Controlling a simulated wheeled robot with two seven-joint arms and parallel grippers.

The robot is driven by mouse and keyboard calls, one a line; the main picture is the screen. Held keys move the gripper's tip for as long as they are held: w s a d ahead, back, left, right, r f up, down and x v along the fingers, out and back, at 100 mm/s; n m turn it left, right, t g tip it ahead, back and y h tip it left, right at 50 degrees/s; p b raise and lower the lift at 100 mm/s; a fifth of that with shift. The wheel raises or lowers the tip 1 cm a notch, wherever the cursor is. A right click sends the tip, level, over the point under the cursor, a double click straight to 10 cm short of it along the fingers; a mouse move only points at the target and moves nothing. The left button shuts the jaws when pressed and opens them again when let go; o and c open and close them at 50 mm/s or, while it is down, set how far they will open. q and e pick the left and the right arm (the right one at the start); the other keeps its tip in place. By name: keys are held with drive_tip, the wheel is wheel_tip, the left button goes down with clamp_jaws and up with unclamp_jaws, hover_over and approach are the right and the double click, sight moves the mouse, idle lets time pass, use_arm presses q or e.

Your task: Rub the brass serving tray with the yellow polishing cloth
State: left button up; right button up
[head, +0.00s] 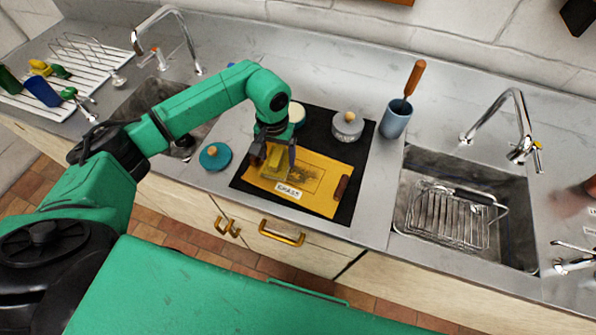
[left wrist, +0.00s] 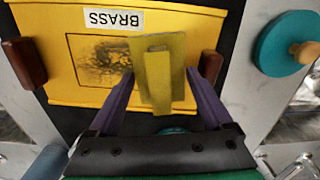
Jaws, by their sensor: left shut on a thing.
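The brass serving tray (head: 325,188) is a yellow rectangular plate with brown end handles, a dark tarnished patch and a "BRASS" label. It lies on a black mat (head: 352,155) on the counter. My left gripper (head: 274,161) is over the tray's left part, shut on the yellow polishing cloth (head: 276,168). In the left wrist view the cloth (left wrist: 158,80) is a flat olive-yellow pad with a raised grip between the purple fingers. It covers the right side of the dark patch on the tray (left wrist: 60,60). I cannot tell whether cloth and tray touch. My right gripper is out of view.
A grey lidded pot (head: 347,127) and a cream-topped round tin (head: 296,113) stand behind the tray. A blue cup (head: 395,120) holds a wooden-handled tool. A teal knobbed lid (head: 215,156) lies left of the mat. Sinks flank the work area; the right one holds a wire rack (head: 450,217).

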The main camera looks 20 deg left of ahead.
use_arm(q)
drive_tip(key=shift+f, duration=0.1)
idle(0.5)
drive_tip(key=o, duration=0.7)
drive_tip(key=shift+c, duration=0.2)
drive_tip(key=c, duration=1)
drive_tip(key=shift+s+d, duration=0.1)
drive_tip(key=shift+s+d, duration=0.25)
drive_tip(key=shift+d, duration=1.35)
drive_tip(key=shift+s+d, duration=0.2)
drive_tip(key=shift+d, duration=1.35)
drive_tip(key=shift+s+d, duration=0.25)
drive_tip(key=shift+d, duration=1)
drive_tip(key=shift+s+d, duration=0.2)
drive_tip(key=shift+d, duration=1)
